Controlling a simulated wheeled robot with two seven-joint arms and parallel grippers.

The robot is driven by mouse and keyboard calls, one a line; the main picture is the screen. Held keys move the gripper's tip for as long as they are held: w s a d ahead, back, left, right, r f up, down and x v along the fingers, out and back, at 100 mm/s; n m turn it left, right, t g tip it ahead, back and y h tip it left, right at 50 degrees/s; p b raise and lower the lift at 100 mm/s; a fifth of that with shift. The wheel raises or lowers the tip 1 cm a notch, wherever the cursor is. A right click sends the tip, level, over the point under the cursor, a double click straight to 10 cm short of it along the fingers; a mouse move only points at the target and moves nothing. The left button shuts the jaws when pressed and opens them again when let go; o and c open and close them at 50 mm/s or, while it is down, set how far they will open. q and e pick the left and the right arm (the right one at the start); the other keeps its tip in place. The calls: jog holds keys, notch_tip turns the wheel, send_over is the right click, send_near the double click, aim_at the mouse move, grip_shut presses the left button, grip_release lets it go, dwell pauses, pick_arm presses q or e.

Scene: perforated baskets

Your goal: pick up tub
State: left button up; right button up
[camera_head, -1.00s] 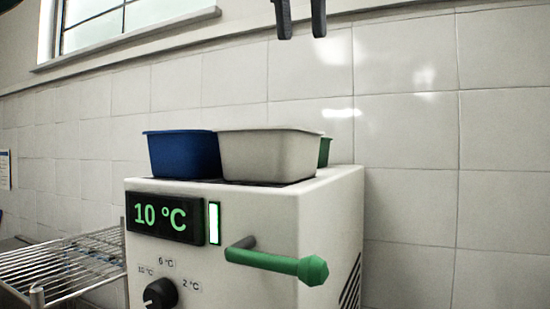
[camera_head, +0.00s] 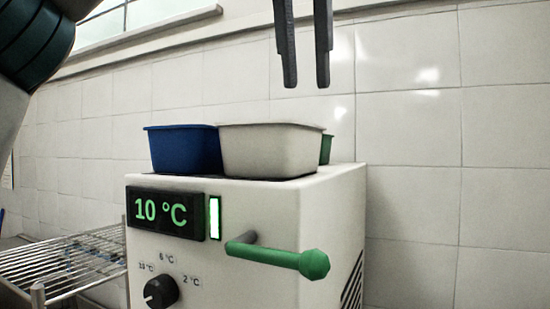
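Three tubs stand on top of a white machine: a blue tub (camera_head: 183,150) at the left, a pale grey-white tub (camera_head: 268,150) in the middle front, and a green tub (camera_head: 326,149) mostly hidden behind the white one. My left gripper (camera_head: 306,84) points down from the top edge, above the right part of the white tub and apart from it. Its two dark fingers have a gap between them with nothing in it. My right gripper is not in view.
The white machine (camera_head: 275,215) has a 10 °C display (camera_head: 165,214), a black knob (camera_head: 160,292) and a green handle (camera_head: 290,261) sticking out in front. A wire rack (camera_head: 75,263) stands at the left. A tiled wall (camera_head: 420,180) is behind.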

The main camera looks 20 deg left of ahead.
aim_at(310, 135)
pick_arm(q)
jog(key=x, duration=0.5)
jog(key=shift+w+a+f, duration=0.1)
jog(key=shift+f, duration=0.15)
jog(key=shift+f, duration=0.1)
jog(key=shift+p+x, duration=0.35)
jog(key=shift+x, duration=1.6)
jog(key=shift+w+a+f, duration=0.1)
jog(key=shift+w+f, duration=0.15)
jog(key=shift+f, duration=0.4)
jog(key=shift+s+r, duration=0.1)
jog(key=shift+s, duration=0.15)
jog(key=shift+w, duration=0.15)
jog(key=shift+f, duration=0.3)
